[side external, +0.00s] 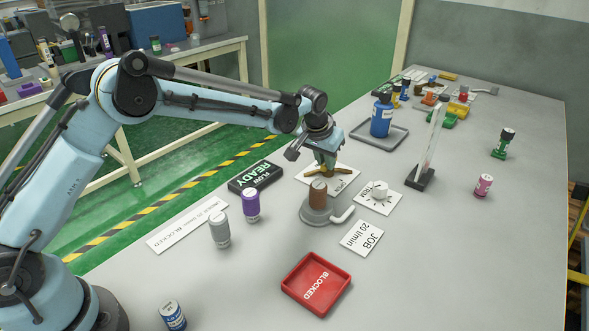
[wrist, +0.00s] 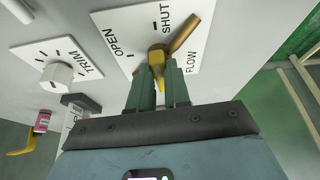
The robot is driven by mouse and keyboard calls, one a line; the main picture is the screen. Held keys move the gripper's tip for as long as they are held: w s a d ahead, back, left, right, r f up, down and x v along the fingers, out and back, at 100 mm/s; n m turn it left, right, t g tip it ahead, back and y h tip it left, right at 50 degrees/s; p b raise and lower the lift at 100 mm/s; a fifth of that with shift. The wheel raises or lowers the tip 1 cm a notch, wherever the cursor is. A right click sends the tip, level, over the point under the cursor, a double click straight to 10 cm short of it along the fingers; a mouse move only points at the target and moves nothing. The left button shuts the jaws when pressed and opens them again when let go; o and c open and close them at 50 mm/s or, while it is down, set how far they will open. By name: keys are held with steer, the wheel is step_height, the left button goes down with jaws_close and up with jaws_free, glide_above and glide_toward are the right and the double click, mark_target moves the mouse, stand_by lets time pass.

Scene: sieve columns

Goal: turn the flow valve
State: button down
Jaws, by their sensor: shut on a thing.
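The flow valve's brass-yellow handle (wrist: 186,34) sits on a white plate (wrist: 138,62) marked OPEN, SHUT and FLOW in the wrist view. One brass arm slants up and right, beside the word SHUT. A yellow end points down between the green fingers of my gripper (wrist: 158,76), which is shut on it. In the side external view, my gripper (side external: 326,160) points down over the handle (side external: 342,170) at mid-table. The plate there is partly hidden by the gripper and a brown column.
The brown column (side external: 317,193) stands on a grey base with a white spout, just in front. A white TRIM knob (side external: 379,188) is close on the right. A red BLOCKED tray (side external: 317,284) is nearer; a thin upright panel (side external: 430,145) stands right.

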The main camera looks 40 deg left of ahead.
steer(key=n+y, duration=0.1)
steer(key=n, duration=0.2)
steer(key=d+n+g+y, duration=0.1)
steer(key=n, duration=0.2)
steer(key=shift+w, duration=0.2)
steer(key=n, duration=0.2)
steer(key=n+g+y, duration=0.1)
steer(key=n, duration=0.2)
steer(key=shift+w+d+n+y, duration=0.3)
steer(key=shift+n+g, duration=0.5)
steer(key=shift+n, duration=0.1)
steer(key=c, duration=1.1)
jaws_free()
steer(key=shift+w, duration=0.1)
